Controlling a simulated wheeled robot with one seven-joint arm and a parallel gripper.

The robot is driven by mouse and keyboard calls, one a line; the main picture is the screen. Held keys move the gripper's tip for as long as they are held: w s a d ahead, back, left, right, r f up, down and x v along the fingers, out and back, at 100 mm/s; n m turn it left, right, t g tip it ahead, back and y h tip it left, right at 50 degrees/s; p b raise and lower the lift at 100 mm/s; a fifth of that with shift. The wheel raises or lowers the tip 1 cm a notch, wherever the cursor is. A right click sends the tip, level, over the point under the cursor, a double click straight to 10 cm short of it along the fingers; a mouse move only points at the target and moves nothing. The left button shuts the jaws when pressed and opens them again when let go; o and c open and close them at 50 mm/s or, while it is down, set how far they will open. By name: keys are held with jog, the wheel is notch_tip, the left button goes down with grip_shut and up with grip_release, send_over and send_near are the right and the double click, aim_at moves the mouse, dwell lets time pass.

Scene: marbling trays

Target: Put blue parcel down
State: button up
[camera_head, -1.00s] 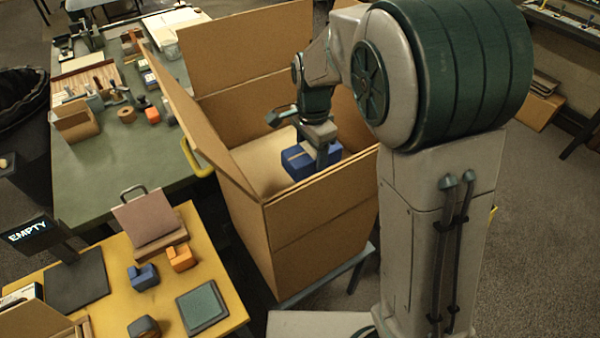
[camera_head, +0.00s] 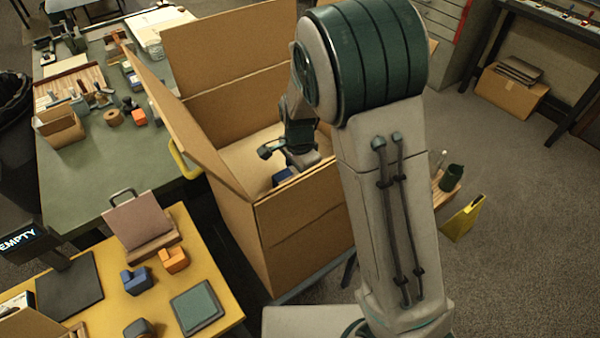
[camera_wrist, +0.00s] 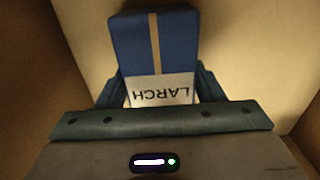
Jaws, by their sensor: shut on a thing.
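The blue parcel (camera_wrist: 136,42) has a tan stripe and a white label reading LARCH. In the wrist view it sits between the fingers of my gripper (camera_wrist: 160,90), which is shut on it. In the head view, a small part of the blue parcel (camera_head: 282,177) shows below my gripper (camera_head: 290,165), inside the large open cardboard box (camera_head: 300,240). Cardboard walls surround the parcel in the wrist view. I cannot tell whether the parcel touches the box floor.
The box's flaps (camera_head: 225,50) stand up at the back and left. A yellow table (camera_head: 205,232) at lower left holds blue and orange pieces and a dark green pad (camera_head: 198,307). A green workbench (camera_head: 80,180) with tools stands behind it. A dark sign (camera_head: 25,240) reads EMPTY.

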jog(key=o, duration=1.2)
notch_tip(320, 180, up, 12)
jog(key=shift+r, duration=0.1)
